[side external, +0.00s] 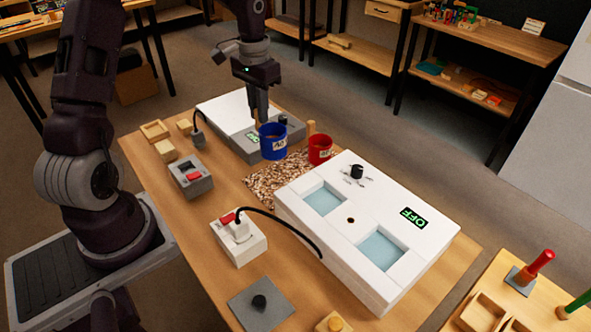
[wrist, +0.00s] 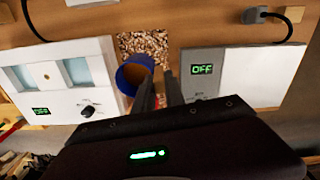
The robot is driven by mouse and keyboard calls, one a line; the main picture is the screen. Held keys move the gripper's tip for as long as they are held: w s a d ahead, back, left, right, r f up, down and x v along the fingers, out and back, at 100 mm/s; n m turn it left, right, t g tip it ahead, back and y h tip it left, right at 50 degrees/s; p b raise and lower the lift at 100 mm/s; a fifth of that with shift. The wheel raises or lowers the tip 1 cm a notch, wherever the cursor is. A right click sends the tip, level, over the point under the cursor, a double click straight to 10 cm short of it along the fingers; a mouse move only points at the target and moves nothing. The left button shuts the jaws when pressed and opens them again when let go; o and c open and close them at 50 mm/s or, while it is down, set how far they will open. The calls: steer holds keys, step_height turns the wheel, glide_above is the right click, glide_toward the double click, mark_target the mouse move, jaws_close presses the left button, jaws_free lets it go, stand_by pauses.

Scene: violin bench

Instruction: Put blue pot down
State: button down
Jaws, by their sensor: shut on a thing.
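The blue pot (side external: 273,141) has a white label and an orange-brown inside. My gripper (side external: 263,121) is shut on its rim, at the pot's upper left in the side view. In the wrist view the blue pot (wrist: 134,75) is at the left of my gripper fingers (wrist: 160,90), over the edge of a speckled brown mat (wrist: 145,45). The pot looks roughly upright. I cannot tell for sure whether its base touches anything. A red pot (side external: 320,149) with a label stands just right of it in the side view; my gripper mostly hides it in the wrist view.
A white two-well unit (side external: 345,245) reading OFF stands in front of the mat. A grey-and-white unit (side external: 236,118) stands behind. A wooden peg (side external: 311,128) is near the red pot. Switch boxes (side external: 190,178) and small wooden blocks (side external: 166,150) lie at left.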

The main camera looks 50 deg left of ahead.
step_height(320, 180, down, 10)
steer(key=w+m, duration=0.1)
steer(key=w, duration=0.1)
steer(key=shift+d+m, duration=0.4)
steer(key=c, duration=1.4)
jaws_free()
steer(key=shift+f, duration=0.1)
